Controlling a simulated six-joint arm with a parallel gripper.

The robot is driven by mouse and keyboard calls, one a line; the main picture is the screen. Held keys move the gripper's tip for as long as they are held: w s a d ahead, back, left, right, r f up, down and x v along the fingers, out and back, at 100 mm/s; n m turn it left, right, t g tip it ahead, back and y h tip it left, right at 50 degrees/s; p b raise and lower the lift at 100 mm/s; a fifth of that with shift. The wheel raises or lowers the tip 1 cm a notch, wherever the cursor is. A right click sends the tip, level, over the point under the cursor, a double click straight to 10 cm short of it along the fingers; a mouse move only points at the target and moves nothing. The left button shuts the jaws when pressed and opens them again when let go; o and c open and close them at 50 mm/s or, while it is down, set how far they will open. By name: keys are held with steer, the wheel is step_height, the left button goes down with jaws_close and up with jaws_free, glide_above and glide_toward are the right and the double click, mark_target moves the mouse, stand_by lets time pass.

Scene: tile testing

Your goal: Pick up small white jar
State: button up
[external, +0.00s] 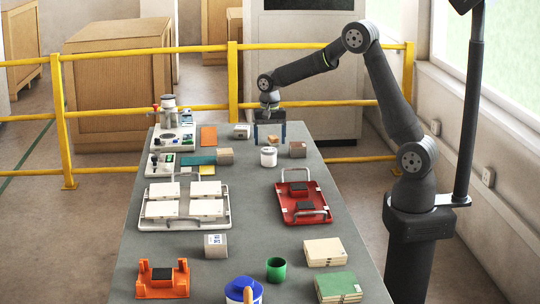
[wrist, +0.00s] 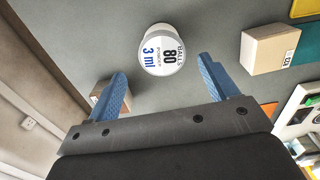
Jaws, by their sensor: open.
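The small white jar (external: 268,157) stands upright on the grey table, towards its far half. In the wrist view the jar (wrist: 162,50) shows its round top with the print "BALLS 80 3 ml", ahead of and between the blue fingers. My gripper (external: 269,133) is open and empty, just behind the jar in the external view and apart from it. In the wrist view my gripper (wrist: 160,80) has its two blue fingers spread wide. How high the fingertips are above the table is hard to tell.
A brown block (external: 297,149) stands right of the jar, close to one finger in the wrist view. Another block (external: 225,156) stands to the left. A red tray (external: 327,212) and a white tray (external: 143,222) lie nearer. The table between the trays is clear.

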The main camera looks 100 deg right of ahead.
mark_target(269, 149)
steer(key=f, duration=0.7)
steer(key=shift+w+f, duration=0.15)
steer(key=shift+w, duration=0.05)
steer(key=shift+c, duration=0.5)
steer(key=c, duration=1)
